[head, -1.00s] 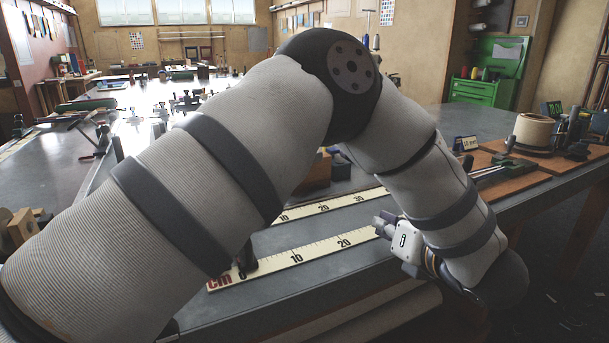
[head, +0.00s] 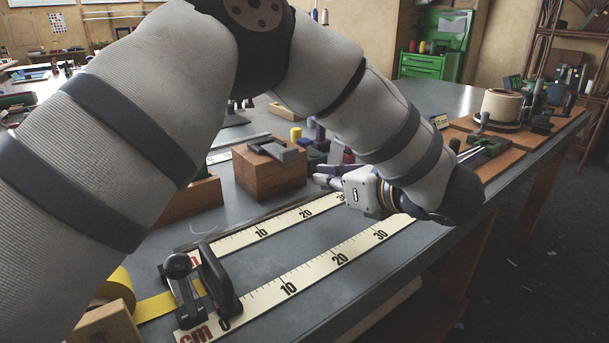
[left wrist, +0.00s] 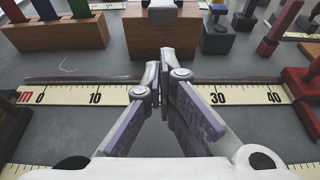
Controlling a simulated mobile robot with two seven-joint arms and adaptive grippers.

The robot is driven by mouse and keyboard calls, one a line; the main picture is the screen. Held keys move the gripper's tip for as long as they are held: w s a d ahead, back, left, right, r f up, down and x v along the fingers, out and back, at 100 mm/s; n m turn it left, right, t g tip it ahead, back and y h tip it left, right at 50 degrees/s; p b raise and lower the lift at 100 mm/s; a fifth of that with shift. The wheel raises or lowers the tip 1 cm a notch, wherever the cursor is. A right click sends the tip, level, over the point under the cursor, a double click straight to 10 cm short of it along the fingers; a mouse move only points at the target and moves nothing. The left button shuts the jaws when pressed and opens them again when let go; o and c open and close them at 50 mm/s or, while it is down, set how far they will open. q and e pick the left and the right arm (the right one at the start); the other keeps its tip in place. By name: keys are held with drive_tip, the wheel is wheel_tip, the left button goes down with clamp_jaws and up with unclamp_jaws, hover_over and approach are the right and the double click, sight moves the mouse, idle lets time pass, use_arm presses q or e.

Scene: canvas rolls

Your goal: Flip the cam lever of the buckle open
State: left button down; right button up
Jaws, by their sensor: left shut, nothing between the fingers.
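A small dark grey fitting (head: 274,149), which looks like the cam buckle, sits on top of a wooden block (head: 272,178) on the table. Its lever's position is too small to tell. In the left wrist view the block (left wrist: 162,37) stands straight ahead of the fingers, with the fitting (left wrist: 162,14) cut off by the top edge. My left gripper (head: 318,176) is shut and empty, to the right of the block in the head view. In the left wrist view its fingertips (left wrist: 160,72) are together, apart from the block and above the far ruler. My right gripper is not in view.
Two long rulers (head: 290,287) lie along the table. A black clamp-like piece (head: 190,285) with yellow webbing (head: 155,306) stands at their left end. Bare table lies between the rulers.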

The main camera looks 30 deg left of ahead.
use_arm(q)
drive_tip(key=x, duration=0.9)
drive_tip(key=shift+a+f, duration=0.1)
drive_tip(key=shift+a, duration=0.2)
